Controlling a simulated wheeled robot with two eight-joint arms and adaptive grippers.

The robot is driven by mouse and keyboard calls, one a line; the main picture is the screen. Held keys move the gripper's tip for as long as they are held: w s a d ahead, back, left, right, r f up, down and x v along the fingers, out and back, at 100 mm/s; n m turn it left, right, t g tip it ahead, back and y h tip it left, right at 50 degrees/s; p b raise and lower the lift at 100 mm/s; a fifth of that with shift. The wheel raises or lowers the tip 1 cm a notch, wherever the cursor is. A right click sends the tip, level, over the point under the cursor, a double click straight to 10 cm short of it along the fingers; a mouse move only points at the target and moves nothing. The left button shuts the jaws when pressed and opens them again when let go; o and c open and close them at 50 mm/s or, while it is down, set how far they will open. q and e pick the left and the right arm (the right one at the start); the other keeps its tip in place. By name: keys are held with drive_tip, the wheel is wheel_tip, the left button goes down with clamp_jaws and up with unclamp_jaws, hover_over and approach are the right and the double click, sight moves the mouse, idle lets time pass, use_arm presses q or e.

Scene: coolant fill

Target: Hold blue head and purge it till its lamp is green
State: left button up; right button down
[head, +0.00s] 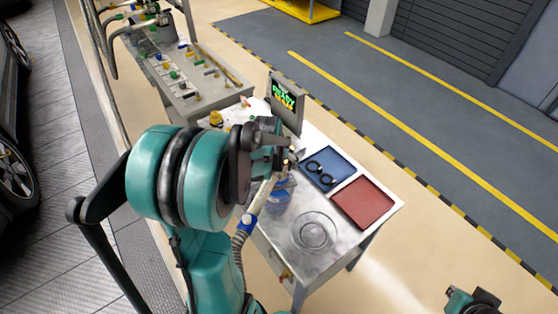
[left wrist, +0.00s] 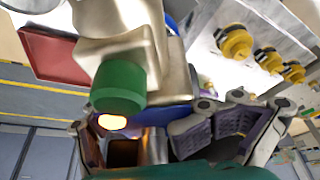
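My left gripper (head: 285,155) is above the bench, mostly hidden by its own wrist in the head view. It appears shut on the blue head, a pale wand with a blue collar (head: 250,218) and a hose below. In the left wrist view, a metal body with a green cap (left wrist: 118,88) fills the middle, close to the fingers (left wrist: 165,145).
A screen (head: 286,100) with green and yellow writing stands behind. Yellow fittings (left wrist: 235,43) show in the wrist view. Another bench (head: 215,95) stands further back.

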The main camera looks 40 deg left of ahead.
use_arm(q)
drive_tip(key=shift+s+d+r, duration=0.1)
drive_tip(key=shift+s+d, duration=0.05)
clamp_jaws()
idle(1.9)
